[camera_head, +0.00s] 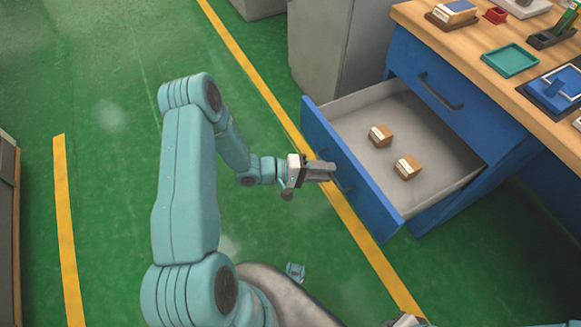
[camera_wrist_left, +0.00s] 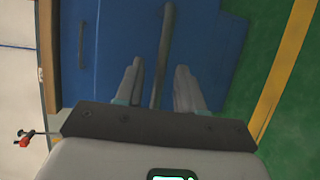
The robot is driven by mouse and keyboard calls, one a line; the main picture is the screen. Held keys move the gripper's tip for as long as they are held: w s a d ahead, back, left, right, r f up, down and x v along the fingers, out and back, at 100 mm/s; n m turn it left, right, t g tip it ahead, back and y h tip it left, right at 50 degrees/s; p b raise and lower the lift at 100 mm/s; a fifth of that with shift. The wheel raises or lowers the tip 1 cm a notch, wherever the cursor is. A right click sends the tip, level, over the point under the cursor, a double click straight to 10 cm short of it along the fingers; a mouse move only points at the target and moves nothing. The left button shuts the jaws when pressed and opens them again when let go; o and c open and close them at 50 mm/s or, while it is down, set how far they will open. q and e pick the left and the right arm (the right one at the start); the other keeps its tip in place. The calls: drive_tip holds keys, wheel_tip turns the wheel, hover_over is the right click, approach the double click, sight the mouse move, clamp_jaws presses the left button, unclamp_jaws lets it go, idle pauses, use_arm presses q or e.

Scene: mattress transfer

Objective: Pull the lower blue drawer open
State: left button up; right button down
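The lower blue drawer (camera_head: 349,173) stands pulled out of the blue workbench cabinet, its grey inside visible from above. Two small brown boxes lie in it, one farther back (camera_head: 380,135) and one nearer (camera_head: 408,167). My left gripper (camera_head: 330,172) is at the outer side of the drawer front, by the dark handle (camera_head: 343,178). In the left wrist view the handle (camera_wrist_left: 163,50) runs between my two fingers (camera_wrist_left: 158,78), which are apart with a gap on each side.
The upper blue drawer (camera_head: 422,75) is shut. The wooden benchtop (camera_head: 455,48) carries a teal tray (camera_head: 510,60), a blue fixture (camera_head: 555,92) and other small items. A grey cabinet (camera_head: 335,45) stands beside the bench. Green floor (camera_head: 110,110) with yellow lines is free on the left.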

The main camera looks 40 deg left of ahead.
use_arm(q)
drive_tip(key=p+v, duration=0.2)
drive_tip(key=v, duration=1.4)
